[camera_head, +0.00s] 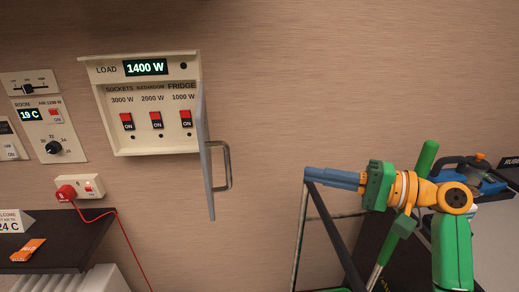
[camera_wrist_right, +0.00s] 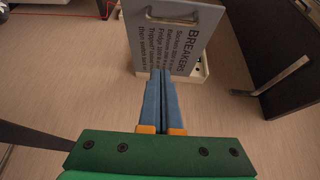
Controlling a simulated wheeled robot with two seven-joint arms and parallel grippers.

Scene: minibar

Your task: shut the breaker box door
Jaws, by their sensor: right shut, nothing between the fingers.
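The breaker box (camera_head: 150,105) is on the wall, with a load display reading 1400 W and three red switches marked ON. Its grey door (camera_head: 206,160) stands open, hinged on the right side and seen nearly edge-on, with a metal handle (camera_head: 228,166). In the right wrist view the door's face (camera_wrist_right: 178,45) shows printed text headed BREAKERS, and the handle (camera_wrist_right: 170,18) is at its far edge. My right gripper (camera_head: 308,175) is shut and empty, to the right of the door and apart from the handle in the head view. My left gripper is not in view.
A thermostat panel (camera_head: 48,130) and a socket with a red plug (camera_head: 80,188) are on the wall at left. A dark shelf (camera_head: 75,237) holds an orange packet (camera_head: 28,250). Bare wall lies between the door and my right gripper.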

